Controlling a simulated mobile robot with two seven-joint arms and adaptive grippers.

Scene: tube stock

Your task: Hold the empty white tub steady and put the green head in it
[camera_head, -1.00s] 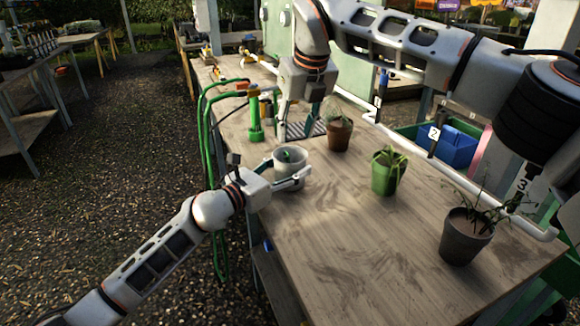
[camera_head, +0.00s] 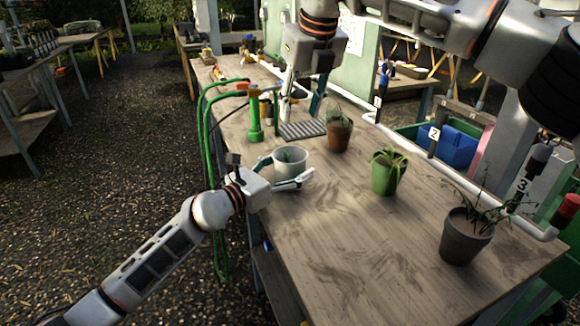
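The white tub (camera_head: 290,168) stands upright on the wooden bench near its left edge. A small green thing (camera_head: 291,155), which looks like the green head, shows inside it; its shape is mostly hidden by the rim. My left gripper (camera_head: 280,174) is open, with one finger on the left of the tub and the other along its front; the fingers look apart from the wall, though contact is hard to tell. My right gripper (camera_head: 302,107) is open and empty, above the bench behind the tub.
A grey ribbed tray (camera_head: 302,130) lies behind. A brown pot (camera_head: 337,136), a green pot (camera_head: 384,179) and a dark pot (camera_head: 465,240) line the right. The front bench is clear.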

